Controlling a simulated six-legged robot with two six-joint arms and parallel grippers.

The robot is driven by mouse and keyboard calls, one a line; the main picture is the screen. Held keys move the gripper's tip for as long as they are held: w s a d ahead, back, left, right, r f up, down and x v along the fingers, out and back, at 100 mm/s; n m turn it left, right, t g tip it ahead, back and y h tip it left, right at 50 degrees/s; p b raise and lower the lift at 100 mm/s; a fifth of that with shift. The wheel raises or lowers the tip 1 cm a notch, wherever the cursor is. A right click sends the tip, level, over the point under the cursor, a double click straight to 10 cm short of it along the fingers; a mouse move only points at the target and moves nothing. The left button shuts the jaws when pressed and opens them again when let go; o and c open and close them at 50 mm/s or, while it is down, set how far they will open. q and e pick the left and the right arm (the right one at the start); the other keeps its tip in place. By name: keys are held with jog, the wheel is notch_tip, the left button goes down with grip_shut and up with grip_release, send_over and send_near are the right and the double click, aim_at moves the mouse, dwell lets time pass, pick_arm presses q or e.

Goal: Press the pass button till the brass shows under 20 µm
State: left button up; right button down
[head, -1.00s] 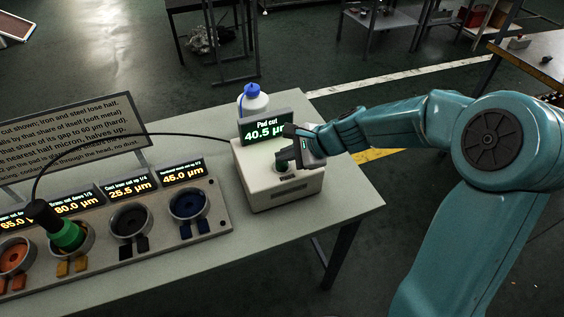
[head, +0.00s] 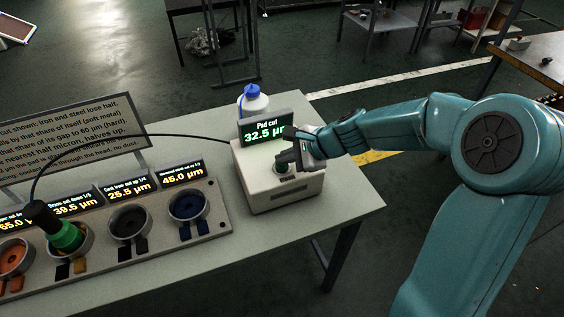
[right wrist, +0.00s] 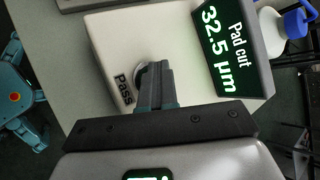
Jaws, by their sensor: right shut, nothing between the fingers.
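The white box with the pass button (head: 281,170) stands on the table; its screen (head: 265,132) reads "Pad cut 32.5 µm". My right gripper (head: 288,160) is shut and empty, its fingertips at the button. In the right wrist view the fingertips (right wrist: 154,75) cover part of the round grey button (right wrist: 140,78) beside the word "Pass"; I cannot tell whether it is pushed in. The brass display (head: 76,204) reads 39.5 µm. A green head with a black top (head: 66,235) sits in the cup below that display. My left gripper is not in view.
Other cups, orange (head: 14,258), black (head: 128,222) and blue (head: 188,206), stand along the grey panel with displays of 65.0, 25.5 and 45.0 µm. A black cable arches from the green head towards the box. A white bottle (head: 253,102) stands behind the screen. The table's front right is clear.

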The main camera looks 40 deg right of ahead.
aim_at(286, 167)
jog(key=shift+r+p, duration=0.55)
jog(key=shift+r, duration=0.25)
notch_tip(286, 167, up, 5)
jog(key=p, duration=0.4)
jog(key=shift+p, duration=0.4)
jog(key=shift+s, duration=0.1)
